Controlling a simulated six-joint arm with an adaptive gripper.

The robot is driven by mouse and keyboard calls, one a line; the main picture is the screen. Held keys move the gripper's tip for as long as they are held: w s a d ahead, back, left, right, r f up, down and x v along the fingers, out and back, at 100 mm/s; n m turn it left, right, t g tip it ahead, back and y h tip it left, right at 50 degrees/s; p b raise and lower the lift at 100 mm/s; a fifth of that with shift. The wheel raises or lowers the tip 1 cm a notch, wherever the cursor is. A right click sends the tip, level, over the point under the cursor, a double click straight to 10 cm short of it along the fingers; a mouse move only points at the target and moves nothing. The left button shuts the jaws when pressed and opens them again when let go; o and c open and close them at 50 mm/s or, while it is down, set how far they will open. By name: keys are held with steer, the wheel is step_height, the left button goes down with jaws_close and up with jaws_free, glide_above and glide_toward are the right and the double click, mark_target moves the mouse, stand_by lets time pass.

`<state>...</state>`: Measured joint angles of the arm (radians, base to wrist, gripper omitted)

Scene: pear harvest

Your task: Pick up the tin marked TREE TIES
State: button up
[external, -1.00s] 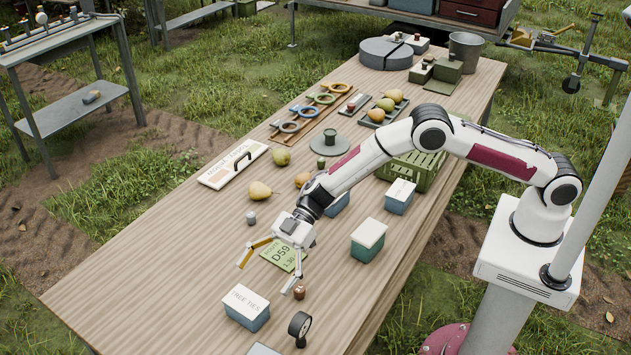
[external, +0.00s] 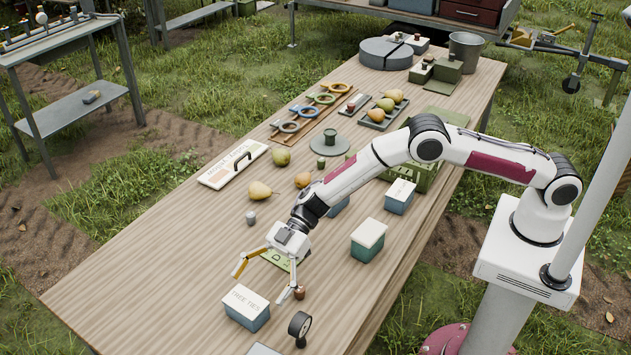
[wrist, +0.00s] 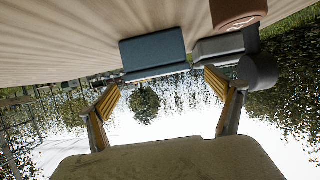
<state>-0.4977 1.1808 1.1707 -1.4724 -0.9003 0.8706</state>
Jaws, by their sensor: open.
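The tin marked TREE TIES (external: 246,306) is a blue-grey box with a white lettered lid. It stands on the wooden table near its front end. My gripper (external: 265,281) is open and empty above the table, just behind the tin and apart from it. In the wrist view, a blue-grey box that looks like the tin (wrist: 153,52) is ahead, between the spread fingers of my gripper (wrist: 160,100). Its lettering does not show there.
A small brown object (external: 299,293) stands close to one fingertip. A black round-headed gauge (external: 300,325) is right of the tin. A green-sided box (external: 367,240) stands farther right. A yellow pear (external: 261,191) lies behind. The table left of the tin is clear.

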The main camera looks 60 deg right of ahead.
mark_target(250, 296)
stand_by(0.3)
steer(key=shift+x, duration=2.6)
steer(key=shift+w+f, duration=0.1)
steer(key=shift+w, duration=0.05)
steer(key=c, duration=1.4)
